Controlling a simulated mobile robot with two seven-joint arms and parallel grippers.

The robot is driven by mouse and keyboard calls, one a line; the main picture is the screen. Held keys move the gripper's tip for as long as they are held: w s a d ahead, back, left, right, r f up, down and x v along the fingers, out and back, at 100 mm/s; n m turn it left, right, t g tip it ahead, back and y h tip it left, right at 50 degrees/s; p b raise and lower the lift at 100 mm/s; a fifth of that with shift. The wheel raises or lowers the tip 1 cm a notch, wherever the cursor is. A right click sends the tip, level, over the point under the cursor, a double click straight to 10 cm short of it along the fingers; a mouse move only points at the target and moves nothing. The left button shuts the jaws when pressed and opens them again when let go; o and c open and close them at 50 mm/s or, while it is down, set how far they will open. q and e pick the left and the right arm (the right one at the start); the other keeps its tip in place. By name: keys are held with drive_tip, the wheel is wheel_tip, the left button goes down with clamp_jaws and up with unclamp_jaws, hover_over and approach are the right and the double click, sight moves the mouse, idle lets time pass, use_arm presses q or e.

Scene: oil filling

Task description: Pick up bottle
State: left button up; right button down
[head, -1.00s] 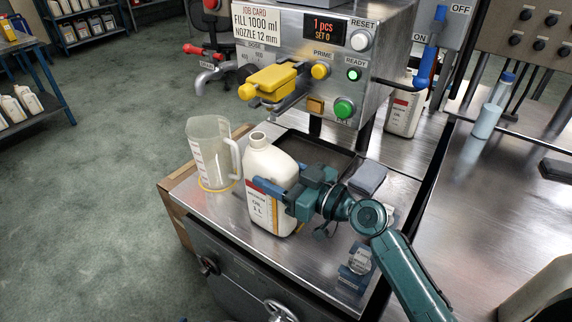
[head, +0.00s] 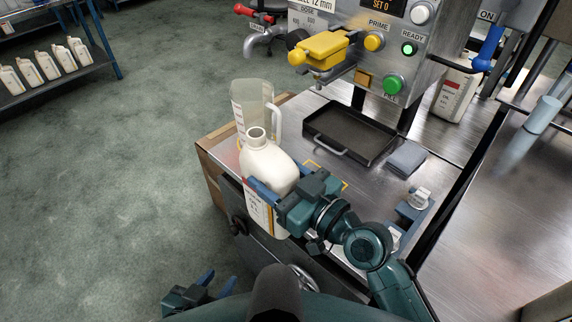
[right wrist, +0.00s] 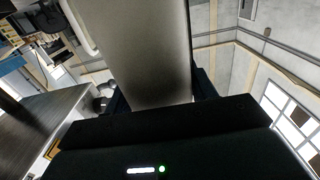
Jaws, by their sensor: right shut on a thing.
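The white oil bottle (head: 266,165) has an open neck and a printed label on its front. My right gripper (head: 270,195) is shut on the bottle's body, one blue finger showing across its near face. The bottle is upright or slightly tilted, held over the bench's front left edge and off the surface. In the right wrist view the bottle (right wrist: 150,50) fills the space between the fingers. My left gripper (head: 215,282) is low at the bottom of the head view, empty, its two blue fingertips apart.
A clear measuring jug (head: 252,100) stands just behind the bottle on the steel bench (head: 400,190). A dark drip tray (head: 350,131) and a grey folded cloth (head: 406,158) lie right of it. The filling machine with its yellow nozzle guard (head: 325,48) stands behind.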

drive_tip(key=shift+s+a+r, duration=0.3)
drive_tip(key=shift+s+a, duration=0.3)
drive_tip(key=shift+a, duration=0.05)
drive_tip(key=shift+s, duration=0.1)
